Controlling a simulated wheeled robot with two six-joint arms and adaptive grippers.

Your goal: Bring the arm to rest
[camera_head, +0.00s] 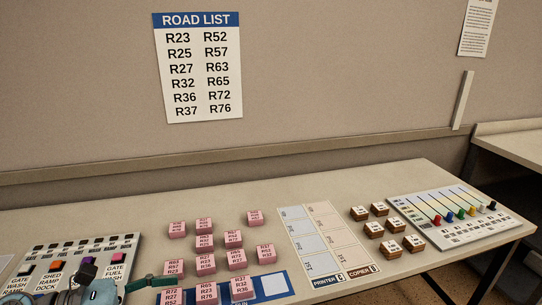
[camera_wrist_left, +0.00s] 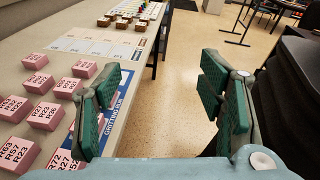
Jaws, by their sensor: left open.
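My left gripper (camera_wrist_left: 160,100) is open and empty in the left wrist view, its green-padded fingers wide apart. Its left finger overlaps the desk's front edge and hides part of the pink blocks and the blue gritting strip (camera_wrist_left: 113,112); its right finger is over the floor side. In the head view part of my left arm and a green finger (camera_head: 150,282) show at the bottom left, in front of the button panel and near the front pink blocks. My right gripper is in neither view.
The desk (camera_head: 130,217) holds several pink road blocks (camera_head: 205,263), a printer and copier sheet (camera_head: 318,238), several brown blocks (camera_head: 374,229), a slider panel (camera_head: 450,218) and a button panel (camera_head: 70,260). A road list (camera_head: 198,68) hangs behind. Open floor (camera_wrist_left: 187,65) lies beside the desk.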

